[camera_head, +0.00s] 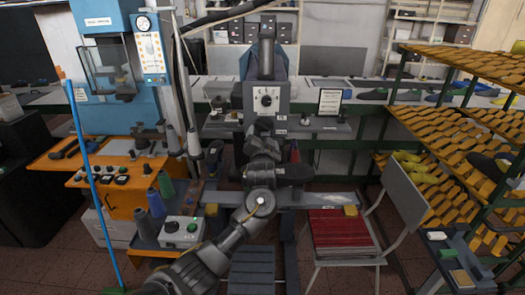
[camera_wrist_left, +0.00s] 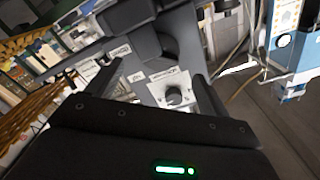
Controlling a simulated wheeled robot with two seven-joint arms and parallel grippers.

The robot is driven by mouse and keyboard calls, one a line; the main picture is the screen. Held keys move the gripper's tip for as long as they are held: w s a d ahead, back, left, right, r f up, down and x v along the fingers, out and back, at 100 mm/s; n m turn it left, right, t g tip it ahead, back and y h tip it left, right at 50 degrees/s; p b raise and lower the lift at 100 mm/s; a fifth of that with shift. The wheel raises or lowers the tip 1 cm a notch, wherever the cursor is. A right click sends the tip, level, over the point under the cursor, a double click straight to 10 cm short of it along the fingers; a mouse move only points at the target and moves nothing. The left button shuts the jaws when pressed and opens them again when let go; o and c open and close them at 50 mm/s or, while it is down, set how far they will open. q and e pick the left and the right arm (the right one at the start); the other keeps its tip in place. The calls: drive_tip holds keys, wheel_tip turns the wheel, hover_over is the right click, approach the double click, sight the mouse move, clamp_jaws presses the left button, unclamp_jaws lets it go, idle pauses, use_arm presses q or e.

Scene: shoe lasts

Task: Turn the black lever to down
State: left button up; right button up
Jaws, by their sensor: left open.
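A dark round knob with a short pointer, which I take for the black lever, sits on a white dial plate (camera_head: 266,99) on the front of a grey machine (camera_head: 248,92). In the left wrist view the knob (camera_wrist_left: 174,95) shows at the middle, unobstructed; its exact turn is too small to read. My left gripper (camera_head: 264,123) is just below and in front of the plate in the head view. In the left wrist view its two fingers (camera_wrist_left: 158,72) are spread apart with nothing between them, and the plate shows beyond them. My right gripper is not in view.
An orange and blue machine (camera_head: 150,160) with a gauge stands at the left. A chair with a red seat (camera_head: 338,230) and a rack of orange shoe lasts (camera_head: 460,120) stand at the right. A small white control box (camera_head: 181,231) is at the lower left.

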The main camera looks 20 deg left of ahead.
use_arm(q)
drive_tip(key=b+v, duration=0.1)
drive_tip(key=v, duration=0.4)
drive_tip(key=shift+s+d, duration=0.1)
drive_tip(key=shift+s, duration=0.3)
drive_tip(key=s+a+f+g+h+b, duration=0.15)
drive_tip(key=s+f, duration=0.35)
drive_tip(key=f, duration=1.2)
drive_tip(key=s+a+f+m+g+b, duration=0.1)
drive_tip(key=s+a+f+g+b, duration=0.3)
drive_tip(key=f, duration=1.4)
drive_tip(key=s+d+f+g+h+b, duration=0.15)
drive_tip(key=s+f, duration=0.45)
drive_tip(key=f, duration=1.1)
drive_tip(key=s+a+f+g, duration=0.3)
drive_tip(key=s+f, duration=1.1)
drive_tip(key=f, duration=0.1)
drive_tip(key=s+f+n+g+b, duration=0.1)
drive_tip(key=s+f, duration=0.4)
drive_tip(key=s, duration=0.7)
drive_tip(key=s+a+f+n+g+h+b, duration=0.1)
drive_tip(key=s+f+g, duration=0.2)
drive_tip(key=s, duration=0.9)
drive_tip(key=s+a+f+n+g+b, duration=0.1)
drive_tip(key=s+f+g+b, duration=0.1)
drive_tip(key=s+f, duration=0.6)
drive_tip(key=s, duration=0.4)
